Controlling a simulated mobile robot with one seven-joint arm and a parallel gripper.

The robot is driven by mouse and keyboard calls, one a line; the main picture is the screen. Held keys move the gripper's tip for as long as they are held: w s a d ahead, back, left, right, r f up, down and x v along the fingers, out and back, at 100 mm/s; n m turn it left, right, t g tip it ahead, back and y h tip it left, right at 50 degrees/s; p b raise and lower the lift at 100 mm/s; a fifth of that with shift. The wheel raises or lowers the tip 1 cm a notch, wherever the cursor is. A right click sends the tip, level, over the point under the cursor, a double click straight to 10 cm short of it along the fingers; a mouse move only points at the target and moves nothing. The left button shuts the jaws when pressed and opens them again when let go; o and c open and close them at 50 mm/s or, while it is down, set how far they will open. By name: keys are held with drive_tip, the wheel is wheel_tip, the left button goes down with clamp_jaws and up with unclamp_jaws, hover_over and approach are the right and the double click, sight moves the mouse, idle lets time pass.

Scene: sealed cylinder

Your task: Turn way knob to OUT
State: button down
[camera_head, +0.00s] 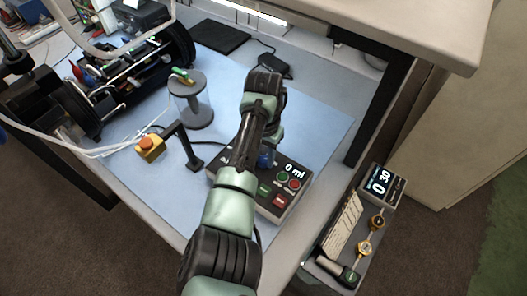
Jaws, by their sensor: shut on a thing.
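A dark control box (285,208) stands on the blue mat under my arm. Its display (294,170) reads 0 ml, with green and red buttons beside it. A blue knob (265,160) shows at the box's far side, partly hidden by my arm. My gripper (268,150) points down there, mostly hidden behind my own forearm, and is shut at the blue knob. I cannot read the knob's pointer or any OUT mark. A clear cylinder with grey ends (192,104) stands upright on the mat, behind and left of the box.
A yellow box with a red button (150,147) sits left, beside a black bracket (184,147). Black machinery with white hoses fills the back left. A panel with a display (381,184) and gauges stands at the right. A raised shelf (420,25) overhangs the back right.

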drive_tip(key=n+p, duration=0.1)
drive_tip(key=n, duration=0.4)
drive_tip(key=shift+d+r+n+p, duration=0.1)
drive_tip(key=shift+r+n+p, duration=0.05)
drive_tip(key=shift+n+p, duration=0.2)
drive_tip(key=n+p, duration=0.1)
drive_tip(key=n, duration=1.1)
drive_tip(key=shift+w+n, duration=0.1)
drive_tip(key=shift+n, duration=0.15)
drive_tip(key=n, duration=0.5)
drive_tip(key=shift+n, duration=0.3)
drive_tip(key=c, duration=0.6)
unclamp_jaws()
wheel_tip(320, 180, up, 13)
drive_tip(key=shift+f+b, duration=0.1)
drive_tip(key=shift+b, duration=0.65)
